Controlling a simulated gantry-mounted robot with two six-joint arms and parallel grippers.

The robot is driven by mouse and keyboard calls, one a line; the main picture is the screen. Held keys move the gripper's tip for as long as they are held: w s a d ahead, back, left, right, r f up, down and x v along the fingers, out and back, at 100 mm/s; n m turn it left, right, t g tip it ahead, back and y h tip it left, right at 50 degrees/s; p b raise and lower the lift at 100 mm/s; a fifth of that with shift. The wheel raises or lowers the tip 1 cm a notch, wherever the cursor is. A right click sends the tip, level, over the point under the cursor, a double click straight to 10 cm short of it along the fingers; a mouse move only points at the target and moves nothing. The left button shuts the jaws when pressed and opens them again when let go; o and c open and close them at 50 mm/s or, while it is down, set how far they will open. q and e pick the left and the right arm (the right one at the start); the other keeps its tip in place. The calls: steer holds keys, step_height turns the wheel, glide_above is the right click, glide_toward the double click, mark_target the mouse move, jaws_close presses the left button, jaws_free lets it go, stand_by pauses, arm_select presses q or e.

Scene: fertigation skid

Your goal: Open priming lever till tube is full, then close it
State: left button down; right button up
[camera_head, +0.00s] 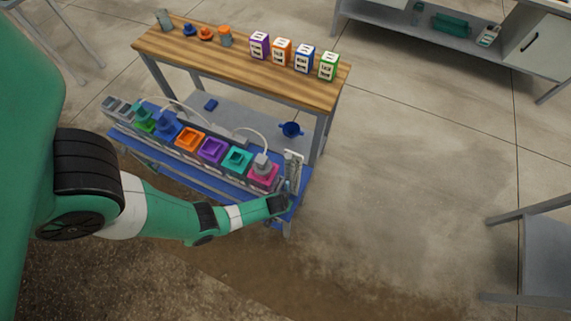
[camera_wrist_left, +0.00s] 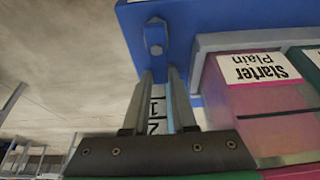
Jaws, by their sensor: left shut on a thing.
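My left gripper (camera_head: 286,198) is at the right end of the blue fertigation skid (camera_head: 205,180), low beside the pale upright gauge (camera_head: 293,160). In the left wrist view its fingers (camera_wrist_left: 160,78) are shut at the lower end of a blue bolted piece (camera_wrist_left: 153,38), which looks like the priming lever. Behind the fingers is a white scale (camera_wrist_left: 157,112) marked 1 and 2, with a pale blue strip, perhaps the tube, beside it. The fill level cannot be told. My right gripper is not in view.
The pink "Starter Plain" unit (camera_wrist_left: 265,105) stands close right of the fingers. The skid carries a row of coloured units with white hoses. A wooden bench (camera_head: 235,62) behind holds several labelled boxes and small parts.

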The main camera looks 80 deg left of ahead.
arm_select(q)
steer(key=shift+m, duration=0.3)
steer(key=m, duration=0.2)
steer(key=m+t+h+p, duration=0.1)
steer(key=shift+w+d+m, duration=0.3)
steer(key=shift+d, duration=0.1)
steer(key=m, duration=0.1)
steer(key=m+h, duration=0.1)
steer(key=shift+w+d+m+t, duration=0.15)
steer(key=shift+d+m+t, duration=0.15)
steer(key=m, duration=0.1)
steer(key=m+h, duration=0.1)
steer(key=shift+w+d+m+b, duration=0.1)
steer(key=shift+d+m+b, duration=0.2)
steer(key=shift+d+m, duration=0.1)
steer(key=m, duration=0.1)
steer(key=d+m+h+b, duration=0.1)
steer(key=m, duration=0.1)
steer(key=shift+m+h, duration=0.3)
steer(key=shift+d+m+h, duration=0.15)
steer(key=shift+m+h, duration=0.15)
steer(key=shift+m, duration=0.5)
steer(key=shift+s+d+m+g+h, duration=0.15)
steer(key=shift+m+g+h, duration=0.05)
steer(key=shift+m, duration=0.4)
steer(key=shift+s+d+m+g+h, duration=0.15)
steer(key=shift+m+g+h, duration=0.05)
steer(key=shift+m, duration=0.4)
